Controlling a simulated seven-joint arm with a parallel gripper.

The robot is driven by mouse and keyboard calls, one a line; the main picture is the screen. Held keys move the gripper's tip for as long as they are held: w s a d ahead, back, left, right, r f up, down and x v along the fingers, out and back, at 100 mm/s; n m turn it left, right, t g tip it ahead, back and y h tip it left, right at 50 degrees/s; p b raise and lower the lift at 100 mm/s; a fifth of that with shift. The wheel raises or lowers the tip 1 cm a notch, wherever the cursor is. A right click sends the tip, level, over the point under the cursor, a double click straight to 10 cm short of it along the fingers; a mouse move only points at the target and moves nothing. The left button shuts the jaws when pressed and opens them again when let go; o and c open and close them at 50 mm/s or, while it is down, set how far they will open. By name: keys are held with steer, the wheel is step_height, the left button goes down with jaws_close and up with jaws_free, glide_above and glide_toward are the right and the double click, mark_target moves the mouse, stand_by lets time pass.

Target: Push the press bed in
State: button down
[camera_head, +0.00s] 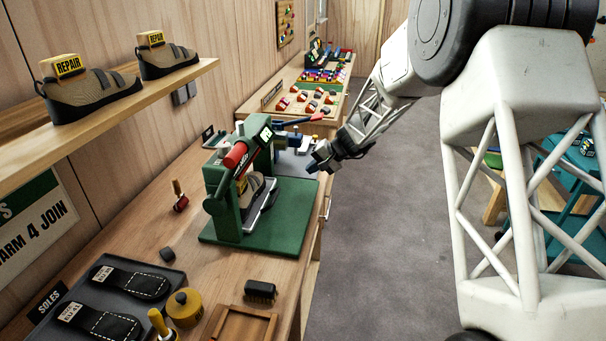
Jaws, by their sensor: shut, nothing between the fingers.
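The green press (222,195) stands on a green base plate (285,218) on the workbench. The press bed (264,208) appears as a dark, light-edged plate sticking out of the right side of the press frame. A shoe (252,186) sits on or just behind it, partly hidden by the frame. A red lever grip (236,154) is at the top of the press. My gripper (314,163) is shut and empty. In the picture it is above and right of the bed, apart from it, near the bench's right edge.
Shoe soles lie on a dark tray (172,272) at the front left. A brush (260,290) and a yellow tin (184,306) are nearby. A shelf (120,100) holds two shoes tagged REPAIR. Open grey floor (375,240) lies right of the bench.

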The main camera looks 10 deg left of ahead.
steer(key=shift+d+r, duration=0.45)
steer(key=shift+d, duration=0.1)
steer(key=s+d+r+h, duration=0.2)
steer(key=s+d+r, duration=0.6)
steer(key=s, duration=0.4)
steer(key=s+d+r+h, duration=0.2)
steer(key=s+d+r, duration=0.5)
steer(key=s+d, duration=0.4)
steer(key=s+d+t+h, duration=0.1)
steer(key=s+d, duration=0.3)
steer(key=s, duration=0.6)
steer(key=s+d+h, duration=0.2)
steer(key=s+d, duration=0.3)
steer(key=s, duration=0.4)
steer(key=s+d+t+h, duration=0.1)
steer(key=s+d, duration=0.4)
steer(key=s, duration=0.5)
steer(key=shift+s+f+t+h, duration=0.3)
steer(key=shift+h, duration=0.5)
